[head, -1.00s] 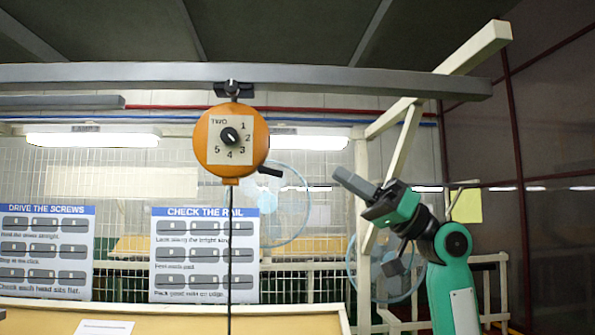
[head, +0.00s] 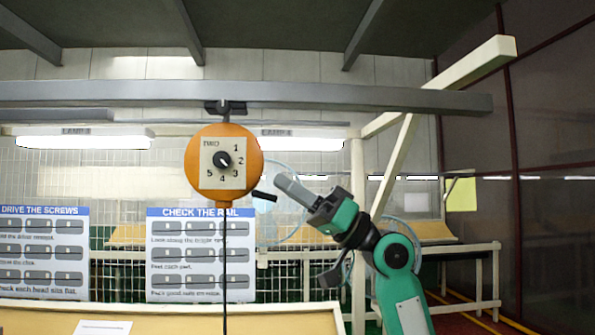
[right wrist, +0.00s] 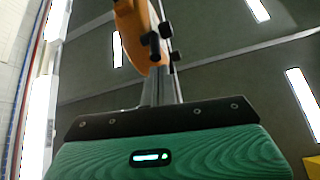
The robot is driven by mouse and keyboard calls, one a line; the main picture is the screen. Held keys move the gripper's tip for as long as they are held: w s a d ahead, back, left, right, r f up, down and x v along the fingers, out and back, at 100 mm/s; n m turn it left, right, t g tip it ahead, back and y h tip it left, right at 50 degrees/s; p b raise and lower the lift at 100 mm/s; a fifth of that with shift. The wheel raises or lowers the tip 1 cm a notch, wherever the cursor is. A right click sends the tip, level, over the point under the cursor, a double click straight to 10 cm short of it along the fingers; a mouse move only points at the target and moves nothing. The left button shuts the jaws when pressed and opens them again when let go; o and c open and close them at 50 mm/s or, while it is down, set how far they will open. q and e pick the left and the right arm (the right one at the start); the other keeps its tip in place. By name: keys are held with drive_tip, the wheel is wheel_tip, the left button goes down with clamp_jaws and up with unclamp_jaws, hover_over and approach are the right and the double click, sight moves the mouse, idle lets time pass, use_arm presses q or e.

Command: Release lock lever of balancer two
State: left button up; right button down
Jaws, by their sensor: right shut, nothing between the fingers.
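Balancer two (head: 241,180) is an orange round housing with a dial plate marked TWO and numbers, hanging from a grey rail in the head view. Its black lock lever (head: 264,196) sticks out at the lower right and slants slightly down. My right gripper (head: 282,183) is shut and empty, its tips just right of the lever and close to it; I cannot tell if they touch. In the right wrist view the orange housing (right wrist: 152,50) and the dark lever (right wrist: 160,36) show beyond the finger tips (right wrist: 161,75). My left gripper is not in view.
The grey rail (head: 350,97) runs across above the balancer. A dark cable (head: 225,270) hangs straight down from it. A pale post and diagonal brace (head: 398,160) stand behind my right arm. Instruction boards (head: 186,215) stand behind, above a tan tabletop (head: 180,318).

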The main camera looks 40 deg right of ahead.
drive_tip(key=shift+a+f, duration=0.25)
drive_tip(key=shift+f, duration=0.25)
drive_tip(key=shift+d, duration=0.1)
